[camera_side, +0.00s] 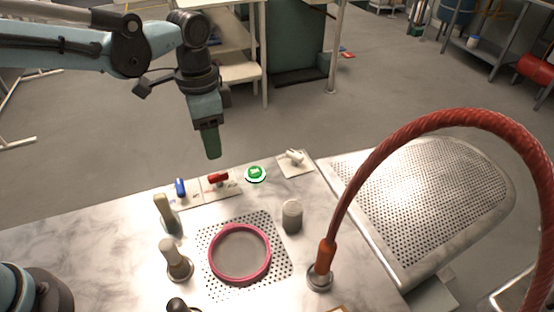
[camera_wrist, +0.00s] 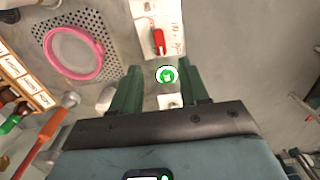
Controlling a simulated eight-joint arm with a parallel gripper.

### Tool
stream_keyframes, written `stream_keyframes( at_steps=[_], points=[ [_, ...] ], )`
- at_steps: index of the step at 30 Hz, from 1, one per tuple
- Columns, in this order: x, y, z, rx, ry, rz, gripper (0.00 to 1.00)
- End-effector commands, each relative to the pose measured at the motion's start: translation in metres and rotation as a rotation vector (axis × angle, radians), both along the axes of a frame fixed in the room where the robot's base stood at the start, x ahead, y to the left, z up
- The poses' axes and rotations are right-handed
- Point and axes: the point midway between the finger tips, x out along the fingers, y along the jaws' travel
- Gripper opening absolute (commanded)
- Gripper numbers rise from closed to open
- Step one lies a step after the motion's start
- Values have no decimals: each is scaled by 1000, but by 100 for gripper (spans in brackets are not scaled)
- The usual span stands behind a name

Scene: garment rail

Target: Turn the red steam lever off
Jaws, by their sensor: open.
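The red steam lever (camera_side: 217,178) sits on a pale plate at the back edge of the marble worktop. In the wrist view the red lever (camera_wrist: 158,41) lies beyond the fingertips, near the top of the picture. My gripper (camera_side: 211,156) hangs above the back of the worktop, apart from the lever. In the wrist view its two green fingers (camera_wrist: 151,76) are spread with nothing held between them. A round green button (camera_wrist: 167,74) shows in the gap between the fingers. Labels beside the lever are too small to read.
A blue lever (camera_side: 180,187) is left of the red one; the green button (camera_side: 255,173) and a white lever (camera_side: 294,157) are right. A pink ring (camera_side: 239,253) lies on the perforated plate. A red hose (camera_side: 440,125) arches at right. Several upright knobs stand nearby.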

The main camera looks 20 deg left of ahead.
Motion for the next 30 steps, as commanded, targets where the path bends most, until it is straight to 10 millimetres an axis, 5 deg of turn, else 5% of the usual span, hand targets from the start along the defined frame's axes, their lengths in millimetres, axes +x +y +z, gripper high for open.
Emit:
stream_keyframes(
  at_steps=[15,30],
  points=[
    [0,0,-77,-1,-1,2,45],
    [0,1,-88,-1,-1,2,40]
  ],
)
